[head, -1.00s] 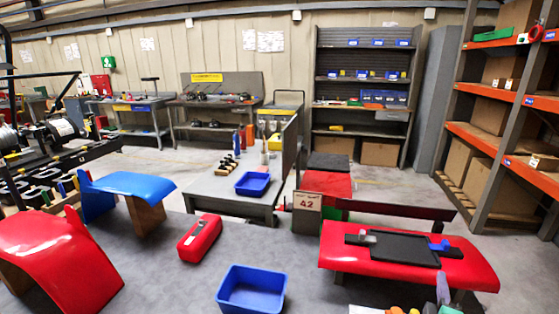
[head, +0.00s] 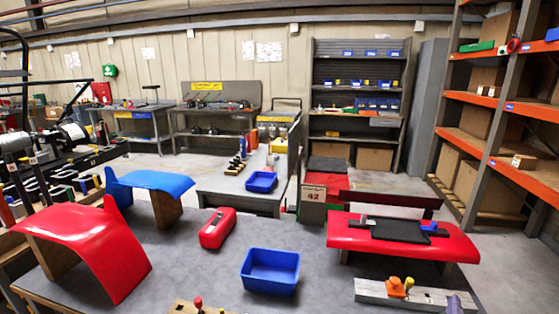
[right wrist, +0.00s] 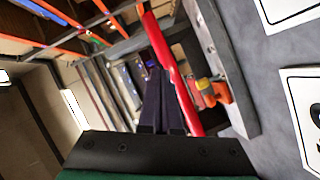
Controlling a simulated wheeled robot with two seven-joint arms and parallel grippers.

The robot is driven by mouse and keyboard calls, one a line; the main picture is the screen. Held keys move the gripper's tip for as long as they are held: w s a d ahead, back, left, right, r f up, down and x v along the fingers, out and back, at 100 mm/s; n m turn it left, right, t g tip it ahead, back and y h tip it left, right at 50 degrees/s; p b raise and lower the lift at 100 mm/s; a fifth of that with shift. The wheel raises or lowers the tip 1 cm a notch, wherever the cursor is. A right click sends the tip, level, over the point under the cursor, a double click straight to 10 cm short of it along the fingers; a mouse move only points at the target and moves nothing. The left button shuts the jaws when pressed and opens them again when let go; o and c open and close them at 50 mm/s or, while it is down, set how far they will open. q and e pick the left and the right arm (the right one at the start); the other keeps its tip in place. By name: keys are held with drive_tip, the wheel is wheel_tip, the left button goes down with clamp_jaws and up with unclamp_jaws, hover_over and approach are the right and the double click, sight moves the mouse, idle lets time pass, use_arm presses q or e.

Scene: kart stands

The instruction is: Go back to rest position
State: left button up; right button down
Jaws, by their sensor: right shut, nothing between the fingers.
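My right gripper (head: 455,303) shows only as a small dark purple tip at the bottom edge of the head view, in front of the grey block. In the right wrist view its two dark fingers (right wrist: 163,100) are together with nothing between them. Beyond them in that view are a red bar (right wrist: 165,55) and a grey beam with orange and yellow pieces (right wrist: 213,91). My left gripper is in neither view.
On the grey bench stand a red panel (head: 95,245), a blue panel (head: 150,180), a red case (head: 217,229) and an empty blue bin (head: 270,270). A red padded stand (head: 455,245) holds a black tray. A grey block (head: 380,290) lies near the front right.

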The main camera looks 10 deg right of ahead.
drive_tip(key=s+a+f+m+g+y, duration=0.1)
drive_tip(key=a+f+y, duration=0.1)
drive_tip(key=a+f, duration=0.1)
drive_tip(key=s+a+f+m+g+y, duration=0.1)
drive_tip(key=s+a+f+y, duration=0.1)
drive_tip(key=a+f, duration=0.1)
drive_tip(key=s+a+f+m+g+y, duration=0.1)
drive_tip(key=a+f+g+y, duration=0.1)
drive_tip(key=a, duration=0.1)
drive_tip(key=shift+s+a+f, duration=0.25)
drive_tip(key=shift+a+f, duration=0.15)
drive_tip(key=s+a+f+n+g+y, duration=0.1)
drive_tip(key=s+a+f+g+y, duration=0.45)
drive_tip(key=a, duration=0.65)
drive_tip(key=s+f, duration=0.2)
drive_tip(key=f, duration=0.9)
drive_tip(key=s+f, duration=0.3)
drive_tip(key=f, duration=0.9)
drive_tip(key=s+d+f+g, duration=0.1)
drive_tip(key=s+d+f, duration=0.3)
drive_tip(key=s+f, duration=0.9)
drive_tip(key=s, duration=0.3)
drive_tip(key=shift+f+h, duration=0.35)
